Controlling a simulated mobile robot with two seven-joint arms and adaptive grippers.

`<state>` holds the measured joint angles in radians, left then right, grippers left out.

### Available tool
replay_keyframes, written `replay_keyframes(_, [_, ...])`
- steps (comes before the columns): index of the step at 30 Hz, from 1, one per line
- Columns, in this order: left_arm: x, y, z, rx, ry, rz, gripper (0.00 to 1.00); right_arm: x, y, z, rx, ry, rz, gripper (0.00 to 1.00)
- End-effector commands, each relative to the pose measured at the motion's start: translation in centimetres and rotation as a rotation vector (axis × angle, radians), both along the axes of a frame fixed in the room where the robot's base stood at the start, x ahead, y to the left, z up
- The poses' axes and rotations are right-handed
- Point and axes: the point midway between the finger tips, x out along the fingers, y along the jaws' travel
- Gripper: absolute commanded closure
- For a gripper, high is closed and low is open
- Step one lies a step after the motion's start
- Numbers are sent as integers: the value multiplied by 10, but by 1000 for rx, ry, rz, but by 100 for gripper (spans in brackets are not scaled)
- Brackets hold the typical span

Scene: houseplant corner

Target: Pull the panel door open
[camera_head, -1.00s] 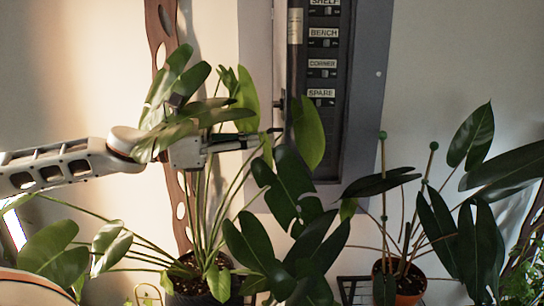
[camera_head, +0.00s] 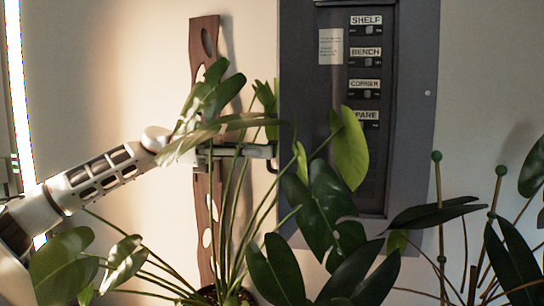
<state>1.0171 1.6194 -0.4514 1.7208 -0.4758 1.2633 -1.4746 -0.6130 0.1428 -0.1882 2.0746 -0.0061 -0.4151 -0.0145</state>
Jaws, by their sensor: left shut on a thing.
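The wall panel (camera_head: 412,120) is a grey frame around a dark recess with labelled switches. Its interior shows openly. The panel door (camera_head: 297,70) appears as a dark grey strip along the left side of the recess, swung out to the left. My left gripper (camera_head: 270,152) is at the door's left edge, shut on what looks like the door handle (camera_head: 272,166), a small dark piece partly hidden by the fingers and leaves. My left arm reaches in from the left behind plant leaves. My right gripper is not in view.
A large potted plant (camera_head: 225,230) spreads leaves in front of my left gripper and the panel's lower part. A second plant with green-topped stakes (camera_head: 437,156) stands at right. A brown wooden board with holes (camera_head: 205,40) is on the wall behind the gripper.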

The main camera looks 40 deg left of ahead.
Motion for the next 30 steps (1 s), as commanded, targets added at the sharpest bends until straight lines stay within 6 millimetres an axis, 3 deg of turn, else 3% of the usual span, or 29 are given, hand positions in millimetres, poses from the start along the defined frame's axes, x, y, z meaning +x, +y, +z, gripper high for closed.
replay_keyframes(3, [7, 12, -8, 2, 7, 8, 100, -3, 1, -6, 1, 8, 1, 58])
replay_keyframes(9, [7, 21, -9, 4, 9, 8, 100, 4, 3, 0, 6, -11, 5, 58])
replay_keyframes(26, [7, 25, -10, 3, 15, 6, 100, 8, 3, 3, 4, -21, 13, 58])
replay_keyframes(29, [7, 24, -10, 3, 15, 6, 77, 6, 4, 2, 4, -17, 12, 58])
replay_keyframes(30, [7, 24, -10, 3, 14, 4, 77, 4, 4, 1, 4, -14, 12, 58])
